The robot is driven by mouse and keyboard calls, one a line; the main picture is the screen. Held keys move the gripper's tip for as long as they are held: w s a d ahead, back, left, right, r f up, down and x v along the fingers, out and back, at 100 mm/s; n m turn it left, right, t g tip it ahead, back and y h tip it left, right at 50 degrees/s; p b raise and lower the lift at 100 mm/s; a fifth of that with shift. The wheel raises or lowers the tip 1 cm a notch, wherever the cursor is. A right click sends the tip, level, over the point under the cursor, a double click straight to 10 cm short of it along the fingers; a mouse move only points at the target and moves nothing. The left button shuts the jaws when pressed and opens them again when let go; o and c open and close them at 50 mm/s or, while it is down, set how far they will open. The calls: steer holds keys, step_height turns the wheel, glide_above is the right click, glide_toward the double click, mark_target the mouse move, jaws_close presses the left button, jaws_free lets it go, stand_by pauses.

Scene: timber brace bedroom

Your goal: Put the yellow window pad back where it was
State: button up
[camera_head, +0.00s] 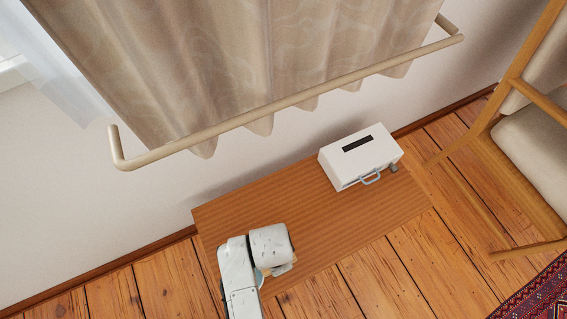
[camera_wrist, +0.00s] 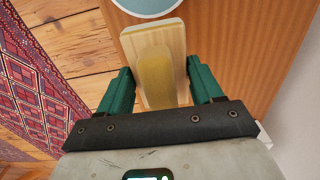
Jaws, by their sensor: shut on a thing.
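The yellow window pad (camera_wrist: 157,78) is a flat, pale wood-coloured block with a long yellow panel on its upper face. In the wrist view it lies between the two green fingers of my gripper (camera_wrist: 160,84), which is shut on it. In the head view my white arm (camera_head: 268,245) covers most of the gripper. A small tan piece (camera_head: 282,269) shows beside it, low over the near edge of the wooden bench top (camera_head: 330,225). I cannot tell whether the pad touches the bench.
A pale blue round dish (camera_wrist: 148,6) is just beyond the pad. A white box (camera_head: 360,157) with a dark slot and blue handle stands at the bench's far right. A chair (camera_head: 535,150) stands right. The bench's middle is clear.

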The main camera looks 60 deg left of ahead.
steer(key=w+f, duration=0.1)
steer(key=w+f+b, duration=0.1)
steer(key=f, duration=0.1)
steer(key=w+f, duration=0.1)
steer(key=f, duration=0.1)
steer(key=shift+w+a+b, duration=0.25)
steer(key=shift+w+b, duration=0.05)
steer(key=shift+b, duration=0.05)
steer(key=f+b, duration=0.1)
steer(key=f, duration=0.2)
steer(key=shift+w+f, duration=0.15)
steer(key=shift+w, duration=0.05)
steer(key=o, duration=1)
step_height(320, 180, up, 12)
steer(key=p, duration=0.4)
